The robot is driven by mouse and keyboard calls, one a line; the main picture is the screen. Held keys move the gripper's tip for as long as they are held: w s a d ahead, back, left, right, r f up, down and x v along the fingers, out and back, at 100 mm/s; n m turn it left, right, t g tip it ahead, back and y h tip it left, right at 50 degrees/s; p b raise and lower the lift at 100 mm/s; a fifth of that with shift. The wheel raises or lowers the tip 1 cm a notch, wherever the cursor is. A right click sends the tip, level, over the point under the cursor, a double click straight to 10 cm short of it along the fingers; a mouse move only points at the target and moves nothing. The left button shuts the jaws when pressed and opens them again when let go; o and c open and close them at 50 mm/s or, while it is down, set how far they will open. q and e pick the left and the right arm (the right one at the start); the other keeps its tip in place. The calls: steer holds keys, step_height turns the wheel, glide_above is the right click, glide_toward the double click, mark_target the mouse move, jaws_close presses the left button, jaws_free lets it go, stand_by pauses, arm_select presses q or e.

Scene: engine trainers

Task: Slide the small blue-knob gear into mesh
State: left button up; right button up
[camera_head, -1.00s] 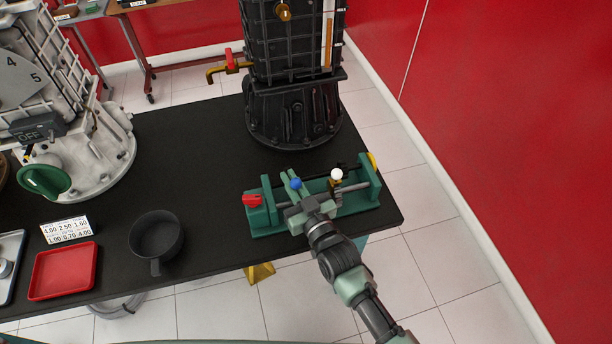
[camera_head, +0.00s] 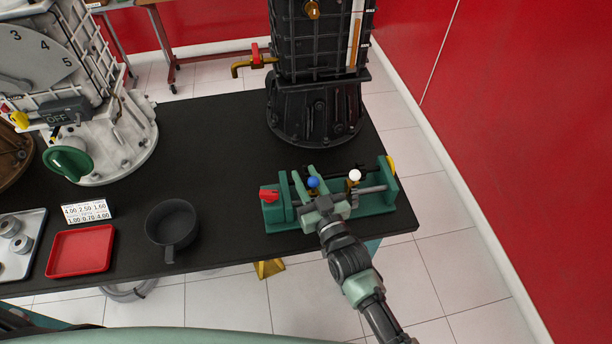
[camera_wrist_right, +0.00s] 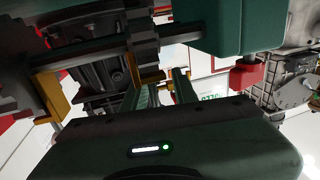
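The gear bench (camera_head: 376,203) is a green frame at the right front of the table, with a grey shaft and a red part at its left end. The small blue knob (camera_head: 313,183) stands near its middle, with a white knob (camera_head: 354,175) to its right. My right gripper (camera_head: 311,187) reaches in from the front at the blue knob. Its two green fingers show apart in the wrist view (camera_wrist_right: 162,92). Contact with the knob cannot be made out. Dark gear teeth (camera_wrist_right: 143,40) show beyond the fingers. The head view hides the gear mesh. My left gripper is not in view.
A tall black engine housing (camera_head: 316,108) stands behind the bench. A dark pan (camera_head: 172,222), a red tray (camera_head: 80,250) and a number card (camera_head: 87,211) lie left of it. The black table (camera_head: 225,155) is bare between them. A red wall (camera_head: 520,130) is at the right.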

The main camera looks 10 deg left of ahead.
steer(key=b+v, duration=0.1)
steer(key=v, duration=0.6)
steer(key=shift+s+d, duration=0.2)
steer(key=shift+s, duration=0.05)
